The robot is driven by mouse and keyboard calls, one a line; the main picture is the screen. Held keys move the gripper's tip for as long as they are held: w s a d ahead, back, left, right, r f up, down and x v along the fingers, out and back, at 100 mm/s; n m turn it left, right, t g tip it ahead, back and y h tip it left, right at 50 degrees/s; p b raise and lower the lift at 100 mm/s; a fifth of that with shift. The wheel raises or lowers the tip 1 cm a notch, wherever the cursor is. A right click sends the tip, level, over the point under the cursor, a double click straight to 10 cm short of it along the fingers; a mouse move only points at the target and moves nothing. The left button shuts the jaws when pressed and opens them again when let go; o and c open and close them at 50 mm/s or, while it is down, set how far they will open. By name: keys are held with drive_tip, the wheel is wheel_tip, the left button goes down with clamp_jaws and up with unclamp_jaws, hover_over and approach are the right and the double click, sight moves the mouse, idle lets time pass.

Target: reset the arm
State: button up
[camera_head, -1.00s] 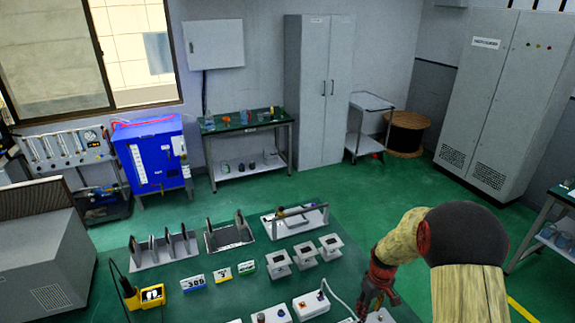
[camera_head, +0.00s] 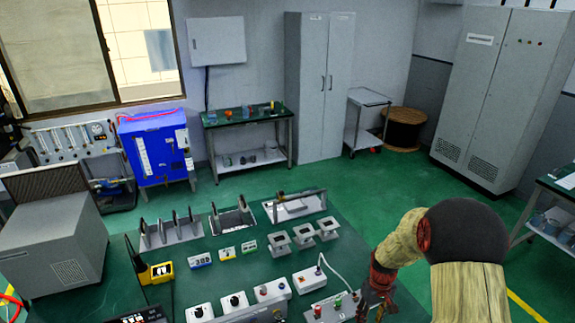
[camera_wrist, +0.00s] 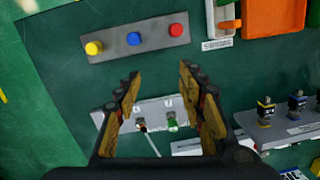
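My arm reaches down at the lower right of the head view, with my gripper (camera_head: 375,300) over the right part of the green worktable (camera_head: 345,250). In the wrist view my gripper (camera_wrist: 160,75) is open, its two fingers apart with nothing held between them. The same kind of panel shows in the head view (camera_head: 325,310), partly cut off by the frame edge.
A grey bar (camera_wrist: 120,47) with yellow, blue and red buttons lies beyond the fingertips. White blocks (camera_head: 303,236), a yellow meter (camera_head: 160,271) and slotted racks (camera_head: 172,233) stand on the table. Green floor (camera_head: 340,178) is clear behind it.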

drive_tip(key=s+a+r+m+t+b, duration=0.1)
drive_tip(key=s+a+r+t+b, duration=0.1)
drive_tip(key=s+r+b, duration=0.2)
drive_tip(key=s+a+r+m+t+b, duration=0.1)
drive_tip(key=s+a+r+t+b, duration=0.1)
drive_tip(key=s+r, duration=0.9)
drive_tip(key=s+a+r+m+t+b, duration=0.1)
drive_tip(key=s+a+r+t+b, duration=0.1)
drive_tip(key=s+r+b, duration=0.4)
wheel_tip(320, 180, up, 2)
drive_tip(key=s+a, duration=0.1)
drive_tip(key=s, duration=0.1)
drive_tip(key=shift+s+a+r+t, duration=0.25)
drive_tip(key=shift+s+t, duration=0.05)
drive_tip(key=shift+s+a+b, duration=0.1)
drive_tip(key=shift+b, duration=0.3)
drive_tip(key=shift+c, duration=0.3)
